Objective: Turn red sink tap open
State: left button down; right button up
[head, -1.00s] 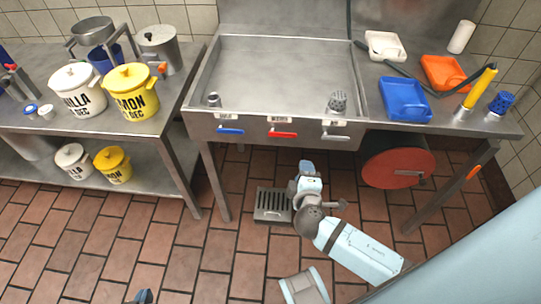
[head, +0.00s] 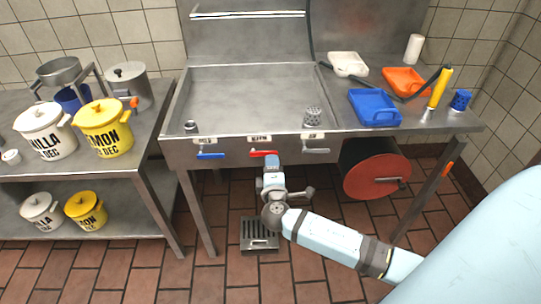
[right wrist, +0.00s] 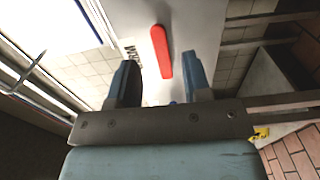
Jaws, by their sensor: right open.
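The red tap handle (head: 263,153) is on the front panel of the steel sink (head: 252,94), between a blue tap handle (head: 210,156) and a grey one (head: 316,151). It points to the right in the head view. My right gripper (head: 271,161) is just below the red handle, its fingers pointing up at it. In the right wrist view the red handle (right wrist: 161,52) appears between the two open, dark blue fingertips. It looks apart from both, though the depth gap is hard to judge. My left gripper is out of view.
A red-faced drum (head: 376,177) is under the counter, right of my right gripper. A table leg (head: 197,215) stands to its left. A floor drain (head: 258,236) lies below. Blue (head: 375,108), orange and white trays sit on the counter.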

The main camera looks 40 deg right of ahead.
aim_at(264, 152)
jog(key=x, duration=0.5)
grip_shut()
